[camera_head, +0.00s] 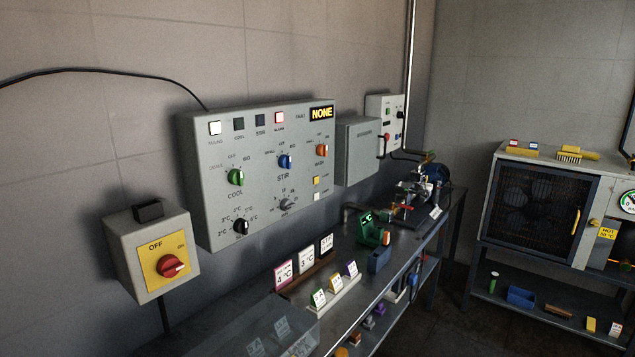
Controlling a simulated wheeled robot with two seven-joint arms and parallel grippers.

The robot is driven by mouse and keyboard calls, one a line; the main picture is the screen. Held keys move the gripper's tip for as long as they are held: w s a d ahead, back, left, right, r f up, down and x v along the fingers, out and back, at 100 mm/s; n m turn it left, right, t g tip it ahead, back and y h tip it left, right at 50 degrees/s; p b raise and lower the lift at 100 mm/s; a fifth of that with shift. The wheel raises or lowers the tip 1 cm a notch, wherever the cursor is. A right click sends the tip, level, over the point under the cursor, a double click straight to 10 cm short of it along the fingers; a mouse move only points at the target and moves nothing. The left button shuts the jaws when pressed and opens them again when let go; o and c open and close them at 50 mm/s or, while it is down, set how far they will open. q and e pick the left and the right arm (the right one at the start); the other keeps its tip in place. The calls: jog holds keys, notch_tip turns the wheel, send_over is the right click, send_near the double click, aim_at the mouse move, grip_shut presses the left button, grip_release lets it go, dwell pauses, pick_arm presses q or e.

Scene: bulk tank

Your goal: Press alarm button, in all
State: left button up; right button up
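The grey control panel (262,215) hangs on the wall left of centre. The fault display (321,113) reads NONE. At its right side are a yellow square button (316,181) and a white one (316,196); their labels are too small to read. Green, blue, orange and black knobs sit on its face. Neither of my grippers is in view.
A yellow-faced switch box (152,264) with a red knob is at the lower left. A dark bench (398,270) below the panel carries temperature cards and a green device (372,232). A cabinet (545,200) with a dark door stands at the right.

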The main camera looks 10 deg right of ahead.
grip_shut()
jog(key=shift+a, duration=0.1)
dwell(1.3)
